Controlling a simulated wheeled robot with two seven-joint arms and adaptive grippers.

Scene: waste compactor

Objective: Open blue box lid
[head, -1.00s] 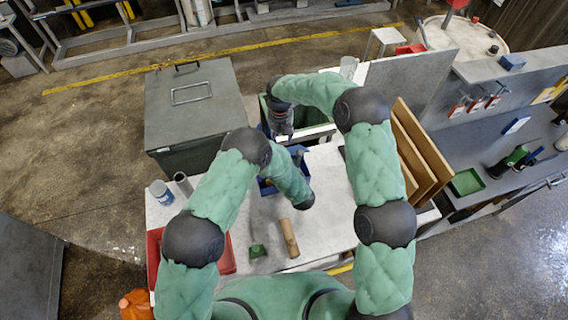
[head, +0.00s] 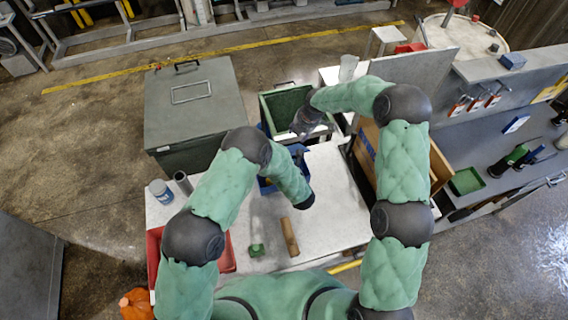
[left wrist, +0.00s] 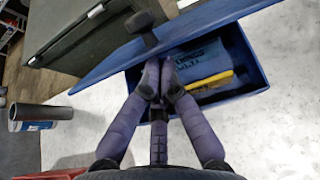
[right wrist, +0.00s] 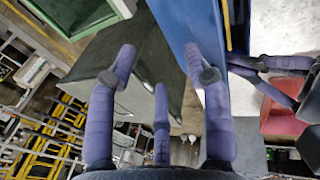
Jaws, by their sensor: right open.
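The blue box (head: 266,187) stands on the white table, partly hidden by my left arm. In the left wrist view its lid (left wrist: 110,72) is raised and tilted, with a dark handle (left wrist: 142,24) on it. The open box (left wrist: 258,82) shows a blue item and a yellow item inside. My left gripper (left wrist: 160,66) has its fingertips close together at the lid by the handle; the contact itself is partly hidden. My right gripper (right wrist: 158,62) is open, and one finger overlaps the blue lid (right wrist: 202,25) in the right wrist view. In the head view it hangs behind the box (head: 298,128).
A large grey lidded bin (head: 190,110) stands behind left, beside an open green container (head: 287,105). A red tray (head: 154,255), a wooden cylinder (head: 290,237) and a green-headed tool (head: 257,249) are near the front. A cardboard box (head: 438,168) stands right.

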